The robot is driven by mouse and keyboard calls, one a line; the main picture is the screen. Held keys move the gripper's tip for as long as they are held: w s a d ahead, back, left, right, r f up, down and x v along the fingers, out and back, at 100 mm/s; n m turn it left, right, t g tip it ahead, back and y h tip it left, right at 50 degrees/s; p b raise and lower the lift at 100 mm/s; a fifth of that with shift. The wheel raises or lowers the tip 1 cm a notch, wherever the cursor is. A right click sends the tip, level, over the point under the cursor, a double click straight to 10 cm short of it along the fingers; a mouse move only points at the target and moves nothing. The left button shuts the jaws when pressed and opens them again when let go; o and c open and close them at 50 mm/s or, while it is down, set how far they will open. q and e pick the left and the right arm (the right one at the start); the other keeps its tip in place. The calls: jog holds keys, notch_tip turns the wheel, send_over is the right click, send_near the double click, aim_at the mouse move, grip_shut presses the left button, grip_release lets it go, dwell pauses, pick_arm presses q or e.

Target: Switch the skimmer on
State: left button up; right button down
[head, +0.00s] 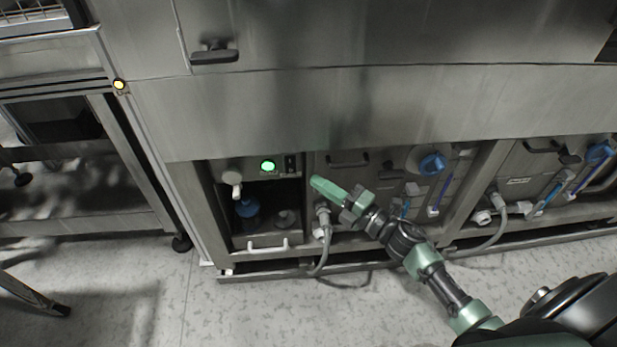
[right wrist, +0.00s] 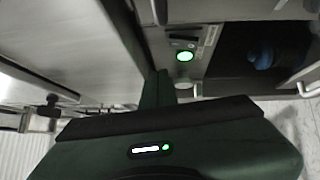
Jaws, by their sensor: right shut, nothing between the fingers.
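A small grey panel (head: 304,163) tops the open left bay under the washer. It carries a lit green round button (head: 268,166) and a small black switch (head: 290,164) to its right. The green button (right wrist: 185,56) and the dark switch (right wrist: 183,39) also show in the right wrist view. No label naming the skimmer is readable, and the switch's position is too small to tell. My right gripper (head: 315,183) is shut and empty, just right of and below the switch, apart from it in the picture. My left gripper is out of view.
A blue-topped item (head: 247,208) stands inside the dark bay. A grey hose (head: 325,240) runs down right of the bay. Closed units with blue knobs (head: 432,163) stand further right.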

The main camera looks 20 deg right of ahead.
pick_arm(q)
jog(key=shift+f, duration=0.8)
pick_arm(e)
jog(key=shift+s+d+r, duration=0.15)
jog(key=shift+s+d, duration=0.2)
jog(key=shift+s, duration=0.3)
jog(key=shift+s+d+r, duration=0.1)
jog(key=shift+s+d, duration=0.25)
jog(key=shift+s, duration=0.35)
jog(key=shift+s+d+r, duration=0.15)
jog(key=shift+s+d, duration=0.2)
jog(key=shift+s, duration=0.3)
